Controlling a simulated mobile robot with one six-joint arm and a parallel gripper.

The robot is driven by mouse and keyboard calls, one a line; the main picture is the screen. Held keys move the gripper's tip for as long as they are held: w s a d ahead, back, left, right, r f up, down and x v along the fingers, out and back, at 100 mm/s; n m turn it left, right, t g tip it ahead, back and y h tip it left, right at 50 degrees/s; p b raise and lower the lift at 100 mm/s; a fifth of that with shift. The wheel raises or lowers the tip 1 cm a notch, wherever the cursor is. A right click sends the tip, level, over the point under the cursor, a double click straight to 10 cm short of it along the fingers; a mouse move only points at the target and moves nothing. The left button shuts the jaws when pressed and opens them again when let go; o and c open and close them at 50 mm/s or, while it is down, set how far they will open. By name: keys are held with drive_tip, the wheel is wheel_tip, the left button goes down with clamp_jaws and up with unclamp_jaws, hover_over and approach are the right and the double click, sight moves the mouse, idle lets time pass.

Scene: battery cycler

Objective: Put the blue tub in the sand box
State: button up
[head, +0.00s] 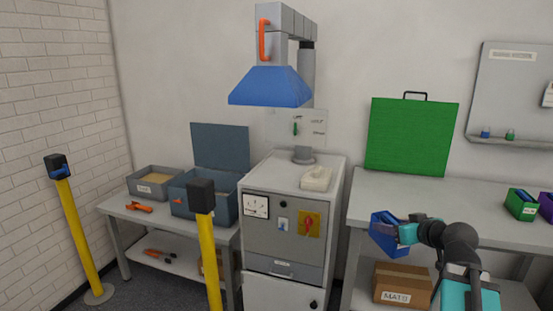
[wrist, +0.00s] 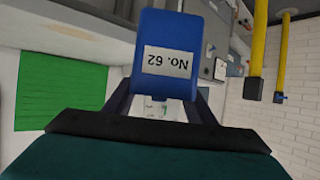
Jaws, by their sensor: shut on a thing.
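My gripper (head: 408,232) is shut on the blue tub (head: 384,238) and holds it at the front left of the right-hand bench. In the wrist view the blue tub (wrist: 168,28) sits between the fingers of my gripper (wrist: 160,105), its "No. 62" label upside down. A grey open box (head: 143,190) with sand-coloured contents, seemingly the sand box, stands on the low left table. Its label is too small to read surely. The tub is well apart from it, to the right.
A blue-grey box (head: 182,203) with a raised lid stands beside the grey box. Yellow posts (head: 208,255) (head: 76,230) stand before the left table. A grey cabinet (head: 270,232) under a blue hood (head: 270,88) lies between. A cardboard box (head: 403,280) is under the bench.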

drive_tip(key=w+a+p, duration=0.1)
drive_tip(key=w+a, duration=0.2)
drive_tip(key=a, duration=0.7)
drive_tip(key=w+a, duration=0.3)
drive_tip(key=a, duration=0.7)
drive_tip(key=shift+w+d+r+m+h, duration=0.5)
drive_tip(key=shift+w+d+m+h, duration=0.1)
drive_tip(key=shift+w+m+h, duration=0.2)
drive_tip(key=shift+w+d+r+m+h, duration=0.5)
drive_tip(key=shift+w+d+m+h, duration=0.15)
drive_tip(key=shift+h, duration=0.25)
drive_tip(key=shift+a, duration=0.1)
drive_tip(key=shift+a, duration=0.15)
